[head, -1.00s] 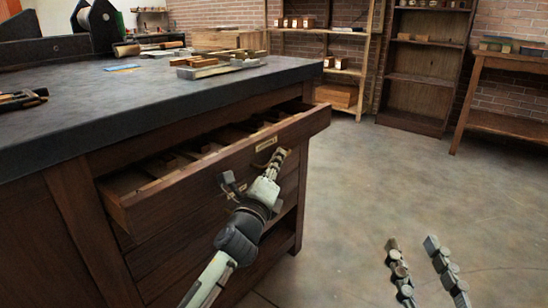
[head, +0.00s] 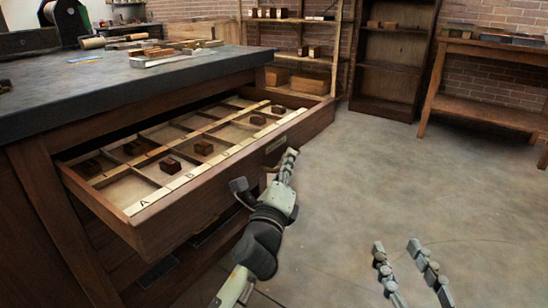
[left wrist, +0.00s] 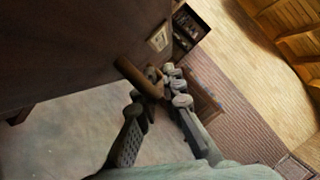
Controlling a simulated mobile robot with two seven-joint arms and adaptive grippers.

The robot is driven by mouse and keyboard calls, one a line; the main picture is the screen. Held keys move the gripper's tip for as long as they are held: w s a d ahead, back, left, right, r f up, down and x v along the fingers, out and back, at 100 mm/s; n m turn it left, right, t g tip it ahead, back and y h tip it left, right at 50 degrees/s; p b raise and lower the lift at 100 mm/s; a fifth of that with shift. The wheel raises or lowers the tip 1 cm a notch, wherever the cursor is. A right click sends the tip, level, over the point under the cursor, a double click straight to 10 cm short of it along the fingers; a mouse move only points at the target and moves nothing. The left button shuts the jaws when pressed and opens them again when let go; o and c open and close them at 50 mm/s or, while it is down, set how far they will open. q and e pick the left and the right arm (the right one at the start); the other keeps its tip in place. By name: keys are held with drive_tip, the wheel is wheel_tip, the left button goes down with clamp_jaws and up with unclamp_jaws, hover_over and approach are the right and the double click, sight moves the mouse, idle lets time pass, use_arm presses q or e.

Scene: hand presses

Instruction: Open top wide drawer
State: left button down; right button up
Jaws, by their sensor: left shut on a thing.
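The top wide drawer (head: 215,185) of the workbench is pulled well out in the head view. Its compartments show, with a pale lettered strip along the front and several small dark wooden blocks inside. My left gripper (head: 266,174) is at the drawer front, below a small label plate (head: 276,145). In the left wrist view, the brown drawer handle (left wrist: 138,77) lies between the fingers of my left gripper (left wrist: 154,92), which is shut on it. The handle is mostly hidden in the head view. My right gripper (head: 396,247) is empty with its fingers apart, over the floor.
The dark benchtop (head: 120,88) overhangs the drawer and carries wood pieces and tools at the back. Shelves (head: 395,60) and a wooden side table (head: 480,85) stand along the brick wall. The floor (head: 370,170) right of the drawer is clear.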

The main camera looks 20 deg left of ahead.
use_arm(q)
drive_tip(key=s+d, duration=0.2)
drive_tip(key=d, duration=0.4)
drive_tip(key=shift+s+d+b, duration=0.2)
drive_tip(key=shift+d+b, duration=0.1)
drive_tip(key=shift+b, duration=0.05)
use_arm(e)
drive_tip(key=r, duration=0.1)
drive_tip(key=r+t, duration=0.1)
drive_tip(key=s+a+r+t+y, duration=0.1)
drive_tip(key=r, duration=0.1)
drive_tip(key=shift+r, duration=0.1)
use_arm(q)
drive_tip(key=shift+f, duration=0.1)
drive_tip(key=c, duration=1.9)
unclamp_jaws()
use_arm(e)
drive_tip(key=shift+s, duration=0.1)
use_arm(q)
drive_tip(key=shift+s, duration=0.1)
drive_tip(key=v, duration=1.1)
drive_tip(key=shift+s, duration=0.4)
drive_tip(key=shift+f, duration=0.1)
